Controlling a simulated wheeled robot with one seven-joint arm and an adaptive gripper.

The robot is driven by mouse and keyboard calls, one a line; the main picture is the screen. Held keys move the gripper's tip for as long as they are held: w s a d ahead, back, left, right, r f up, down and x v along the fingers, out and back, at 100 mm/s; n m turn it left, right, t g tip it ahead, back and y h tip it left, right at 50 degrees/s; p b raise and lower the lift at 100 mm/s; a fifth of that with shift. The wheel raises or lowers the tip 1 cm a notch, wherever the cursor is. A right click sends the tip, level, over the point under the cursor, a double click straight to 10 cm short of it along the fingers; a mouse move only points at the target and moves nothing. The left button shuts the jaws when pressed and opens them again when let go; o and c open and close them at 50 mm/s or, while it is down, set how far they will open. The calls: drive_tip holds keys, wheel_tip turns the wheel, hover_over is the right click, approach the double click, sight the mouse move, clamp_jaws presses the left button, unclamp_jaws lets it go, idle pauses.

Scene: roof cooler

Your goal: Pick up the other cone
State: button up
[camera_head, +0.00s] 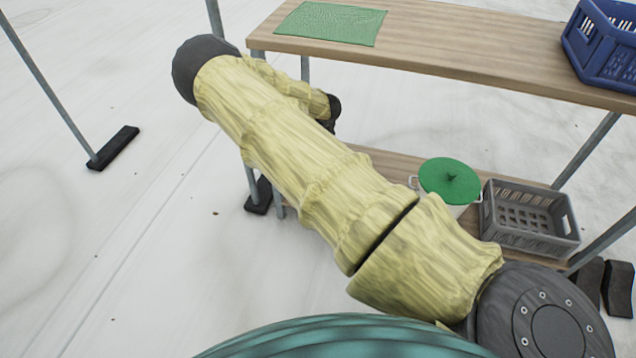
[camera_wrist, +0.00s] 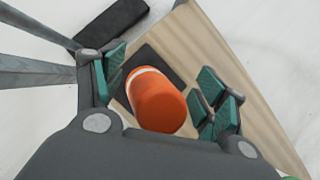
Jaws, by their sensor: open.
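An orange cylinder-like thing with a white band (camera_wrist: 158,103), which looks like the cone, stands on a dark square base on the wooden lower shelf in the wrist view. My gripper (camera_wrist: 162,98) is open, with its green-padded fingers to the left and right of the orange thing. I cannot tell whether the fingers touch it. In the head view my arm hides the cone, and only a small dark part of my gripper (camera_head: 330,108) shows past the yellow sleeve.
The wooden upper shelf (camera_head: 440,42) holds a green mat (camera_head: 331,23) and a blue crate (camera_head: 603,45). Below, the lower shelf (camera_head: 385,162) holds a green-lidded pot (camera_head: 449,180) and a grey crate (camera_head: 528,217). Metal posts (camera_wrist: 38,70) stand close to my gripper's left.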

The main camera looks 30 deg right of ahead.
clamp_jaws()
idle(0.4)
drive_tip(key=shift+w, duration=0.1)
